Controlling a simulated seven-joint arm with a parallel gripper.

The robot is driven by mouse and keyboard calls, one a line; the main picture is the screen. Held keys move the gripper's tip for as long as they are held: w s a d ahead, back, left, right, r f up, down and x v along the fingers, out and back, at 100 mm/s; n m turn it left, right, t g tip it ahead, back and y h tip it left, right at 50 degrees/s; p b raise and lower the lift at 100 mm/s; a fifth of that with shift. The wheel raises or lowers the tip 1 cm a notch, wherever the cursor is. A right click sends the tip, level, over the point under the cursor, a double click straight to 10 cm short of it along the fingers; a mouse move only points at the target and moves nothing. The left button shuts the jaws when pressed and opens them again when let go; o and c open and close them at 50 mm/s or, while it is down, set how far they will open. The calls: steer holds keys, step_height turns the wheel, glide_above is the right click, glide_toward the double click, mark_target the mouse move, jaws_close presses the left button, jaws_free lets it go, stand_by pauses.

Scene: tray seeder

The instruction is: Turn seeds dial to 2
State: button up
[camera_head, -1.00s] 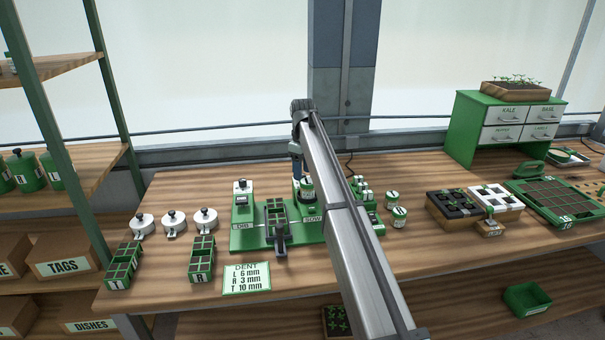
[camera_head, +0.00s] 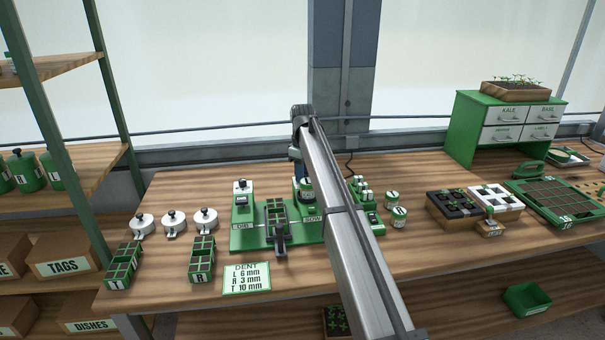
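The tray seeder (camera_head: 247,239) is a green base on the bench with a DIB station (camera_head: 242,202) at left and a SOW station (camera_head: 303,193) at right. A small seedling tray (camera_head: 277,213) sits between them. A green control box (camera_head: 366,201) with several white-topped parts stands right of the SOW station, partly behind my arm. The seeds dial and its setting are too small or hidden to make out. My gripper (camera_head: 297,172) points down at the SOW station's top. Its fingers are dark and small there; I cannot tell whether they touch it or are open.
Three white round pots (camera_head: 174,222) and two green trays (camera_head: 202,260) are at left. A DENT card (camera_head: 247,278) lies in front. Bare bench lies between.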

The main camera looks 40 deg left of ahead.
jaws_close()
steer(key=m, duration=0.5)
steer(key=shift+m, duration=0.4)
steer(key=m, duration=0.5)
steer(key=shift+m, duration=0.4)
steer(key=o, duration=0.9)
jaws_free()
steer(key=shift+c, duration=0.2)
